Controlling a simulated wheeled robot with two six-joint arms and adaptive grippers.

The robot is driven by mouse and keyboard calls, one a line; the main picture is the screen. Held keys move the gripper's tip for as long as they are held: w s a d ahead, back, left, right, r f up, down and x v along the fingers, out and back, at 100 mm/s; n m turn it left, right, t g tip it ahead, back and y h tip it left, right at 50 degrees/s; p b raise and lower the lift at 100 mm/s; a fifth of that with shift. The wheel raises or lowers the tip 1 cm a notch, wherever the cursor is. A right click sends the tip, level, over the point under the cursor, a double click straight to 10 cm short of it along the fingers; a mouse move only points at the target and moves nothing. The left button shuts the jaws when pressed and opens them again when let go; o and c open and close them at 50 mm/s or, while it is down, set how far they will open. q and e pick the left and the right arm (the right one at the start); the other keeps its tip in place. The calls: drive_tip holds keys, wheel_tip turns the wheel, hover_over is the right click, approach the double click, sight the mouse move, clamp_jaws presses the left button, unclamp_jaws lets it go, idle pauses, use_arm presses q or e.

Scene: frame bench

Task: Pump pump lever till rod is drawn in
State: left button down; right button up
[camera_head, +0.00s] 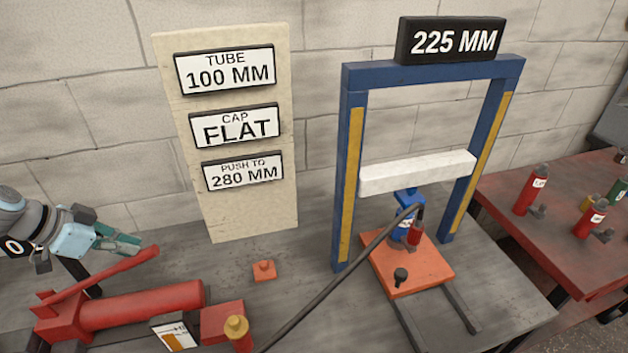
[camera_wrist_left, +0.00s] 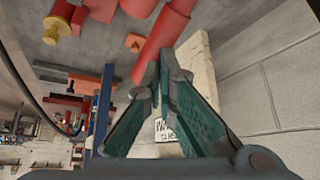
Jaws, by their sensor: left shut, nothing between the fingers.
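The red pump lever (camera_head: 105,275) slants up to the right above the red pump body (camera_head: 140,305). My left gripper (camera_head: 134,243) is shut and empty, with its green fingertips just behind the lever's upper end; I cannot tell whether they touch. In the left wrist view the shut fingertips (camera_wrist_left: 162,68) lie close beside a thick red bar, which appears to be the lever (camera_wrist_left: 160,38). The blue ram (camera_head: 407,198) stands in the blue press frame (camera_head: 352,175) under a white beam (camera_head: 417,173). Its rod is not clearly visible. My right gripper is not in view.
A black hose (camera_head: 335,283) runs from the ram across the bench. A display (camera_head: 451,40) reads 225 MM; a board (camera_head: 237,222) carries signs including PUSH TO 280 MM. A small orange cap (camera_head: 264,270) lies on the bench. A red table (camera_head: 560,212) with bottles stands right.

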use_arm(q)
drive_tip(key=shift+f, duration=0.2)
idle(0.6)
wheel_tip(320, 180, down, 8)
drive_tip(key=b, duration=0.7)
wheel_tip(320, 180, up, 8)
drive_tip(key=p, duration=0.8)
drive_tip(key=shift+w+d, duration=0.1)
wheel_tip(320, 180, up, 5)
drive_tip(key=p, duration=0.5)
drive_tip(key=shift+r, duration=0.15)
drive_tip(key=shift+f, duration=0.2)
idle(0.8)
